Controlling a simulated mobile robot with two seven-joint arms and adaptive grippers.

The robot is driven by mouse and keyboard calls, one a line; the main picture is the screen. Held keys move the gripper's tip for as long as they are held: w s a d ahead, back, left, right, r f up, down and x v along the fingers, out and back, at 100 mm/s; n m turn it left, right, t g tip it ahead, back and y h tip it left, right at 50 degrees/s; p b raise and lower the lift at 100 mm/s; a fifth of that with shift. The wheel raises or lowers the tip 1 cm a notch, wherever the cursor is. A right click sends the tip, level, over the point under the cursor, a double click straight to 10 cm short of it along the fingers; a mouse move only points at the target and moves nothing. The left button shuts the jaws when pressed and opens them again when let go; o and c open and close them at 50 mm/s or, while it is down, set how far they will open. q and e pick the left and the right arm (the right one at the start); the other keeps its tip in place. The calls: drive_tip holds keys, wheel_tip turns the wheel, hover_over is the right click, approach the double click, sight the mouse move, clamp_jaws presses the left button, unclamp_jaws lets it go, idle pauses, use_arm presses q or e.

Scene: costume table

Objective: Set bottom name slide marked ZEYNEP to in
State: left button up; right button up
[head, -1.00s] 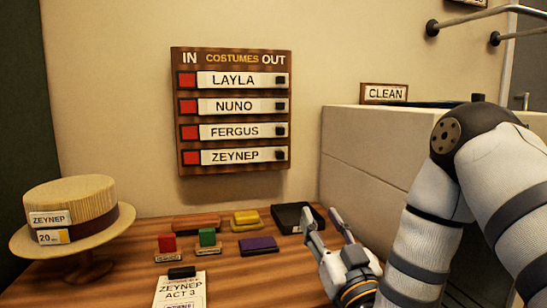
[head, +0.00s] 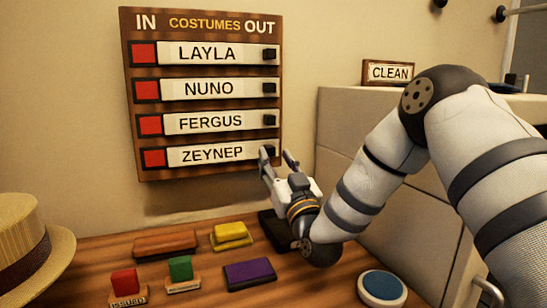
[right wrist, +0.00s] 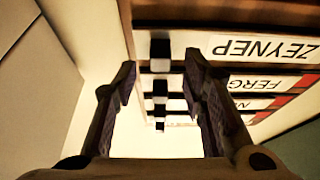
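The wooden costumes board (head: 203,172) hangs on the wall, with IN at the left and OUT at the right. Its bottom slide marked ZEYNEP (head: 212,153) sits toward OUT, with a red square (head: 154,158) showing at its left. Its black knob is at the right end, partly hidden in the head view; the right wrist view shows the knob (right wrist: 160,48). My right gripper (head: 276,156) is open at this knob. In the right wrist view its fingers (right wrist: 160,68) straddle the column of knobs, with no clear grip. My left gripper is out of view.
The LAYLA (head: 208,54), NUNO (head: 208,89) and FERGUS (head: 210,122) slides above also sit toward OUT. Stamps and colored blocks, including a purple one (head: 250,275), lie on the table below. A straw hat (head: 30,250) is at left, a pale cabinet (head: 340,150) at right.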

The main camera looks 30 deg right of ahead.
sight(243, 146)
drive_tip(key=shift+x, duration=0.9)
drive_tip(key=shift+c, duration=0.3)
clamp_jaws()
drive_tip(key=a, duration=0.2)
drive_tip(key=w+a, duration=0.1)
drive_tip(key=a, duration=0.2)
drive_tip(key=shift+w+a+p, duration=0.15)
drive_tip(key=shift+a+p, duration=0.15)
drive_tip(key=shift+a, duration=0.05)
drive_tip(key=shift+o, duration=0.3)
unclamp_jaws()
drive_tip(key=shift+a, duration=0.15)
